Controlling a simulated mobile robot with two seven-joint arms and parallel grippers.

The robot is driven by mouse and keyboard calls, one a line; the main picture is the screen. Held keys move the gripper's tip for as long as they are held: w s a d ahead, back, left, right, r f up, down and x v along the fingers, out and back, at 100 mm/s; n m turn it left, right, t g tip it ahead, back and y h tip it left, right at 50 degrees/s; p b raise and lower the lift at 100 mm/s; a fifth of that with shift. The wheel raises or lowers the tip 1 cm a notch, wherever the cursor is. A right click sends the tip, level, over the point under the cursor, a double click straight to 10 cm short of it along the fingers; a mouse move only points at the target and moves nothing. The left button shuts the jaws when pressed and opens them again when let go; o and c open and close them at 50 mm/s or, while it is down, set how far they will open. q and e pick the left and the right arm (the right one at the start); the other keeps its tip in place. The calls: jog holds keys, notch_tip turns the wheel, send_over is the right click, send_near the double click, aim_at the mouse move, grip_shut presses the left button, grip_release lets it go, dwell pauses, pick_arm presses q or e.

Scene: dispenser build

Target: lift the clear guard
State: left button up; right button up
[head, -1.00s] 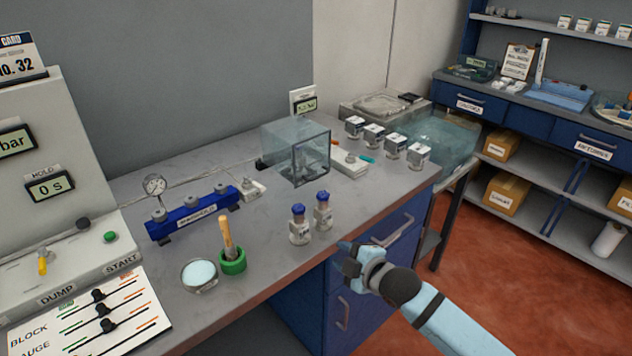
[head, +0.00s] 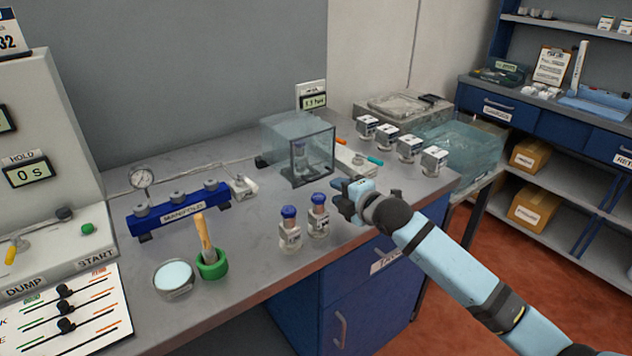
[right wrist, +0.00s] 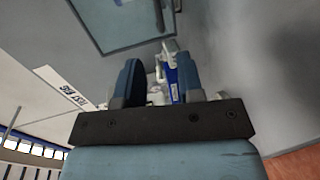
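The clear guard (head: 278,145) is a see-through box with a dark-edged front face, standing on the grey bench near its back. A small pale device shows inside it, blurred by the panels. The guard appears to be the dark-edged clear panel at the top of the right wrist view (right wrist: 125,22). My right gripper (head: 341,194) is in front and to the right of the guard, near the bench's front edge, apart from it. Its two fingers (right wrist: 158,82) stand apart with nothing held between them. My left gripper is not in view.
Two blue-capped vials (head: 318,220) stand left of my right gripper. A blue manifold (head: 185,210), a green holder (head: 212,266) and a dish (head: 173,277) lie farther left. Several small white-labelled jars (head: 409,148) stand right of the guard. A clear bin (head: 465,148) is beyond.

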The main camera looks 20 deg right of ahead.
aim_at(315, 180)
jog(key=x, duration=1)
jog(key=shift+b, duration=0.4)
jog(key=shift+f, duration=0.1)
grip_shut()
